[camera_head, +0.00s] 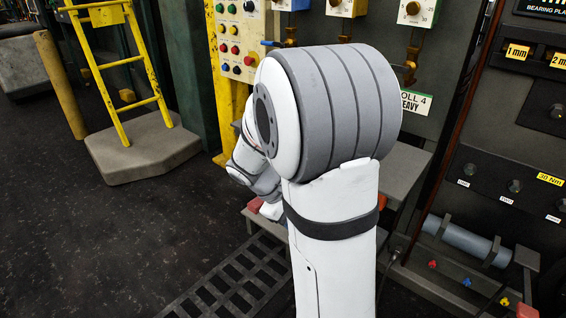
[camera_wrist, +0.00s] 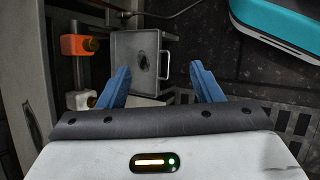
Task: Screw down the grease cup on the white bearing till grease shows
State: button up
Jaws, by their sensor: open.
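My gripper (camera_wrist: 162,86) is open, its two blue fingers apart with nothing between them. In the wrist view a small white block (camera_wrist: 76,101), which looks like the white bearing, sits left of my left finger. A small amber part (camera_wrist: 92,101) shows at its right side; it may be the grease cup, but it is too small to tell whether grease shows. An orange block (camera_wrist: 74,45) with a similar dark amber part (camera_wrist: 91,44) sits above it in the picture. In the head view my own arm hides my gripper and the white bearing.
A grey square tray (camera_wrist: 118,75) with a dark spot lies beyond my fingers. A teal case (camera_wrist: 285,22) is at the upper right. In the head view a panel with buttons (camera_head: 229,40), a yellow ladder stand (camera_head: 115,65) and a floor grating (camera_head: 225,287) show. Dark floor at left is clear.

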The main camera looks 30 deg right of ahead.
jog(key=w+d+f+n+h+p, duration=0.1)
jog(key=w+d+f+n+h, duration=0.3)
jog(key=w+d, duration=0.45)
jog(key=w+d+f+n+t+h+p, duration=0.1)
jog(key=w+d+f+n+t+h, duration=0.25)
jog(key=w+d+f+n, duration=0.35)
jog(key=w+d+f+n+t+h+p, duration=0.1)
jog(key=w+d+f+n+t+h, duration=0.35)
jog(key=w+f, duration=0.45)
jog(key=shift+w+d+r+n+t+y+b, duration=0.15)
jog(key=shift+w+d+n+y+b, duration=0.2)
jog(key=shift+d, duration=0.8)
jog(key=shift+w+d+f+n+t+y+b, duration=0.15)
jog(key=shift+w+d+y+b, duration=0.25)
jog(key=shift+d, duration=0.75)
jog(key=shift+w+d+r+n+t+y+b, duration=0.1)
jog(key=shift+w+d+n+y+b, duration=0.25)
jog(key=shift+d, duration=0.8)
jog(key=shift+w, duration=0.15)
jog(key=shift+c, duration=0.5)
jog(key=c, duration=0.9)
jog(key=shift+a, duration=0.15)
jog(key=shift+m, duration=0.3)
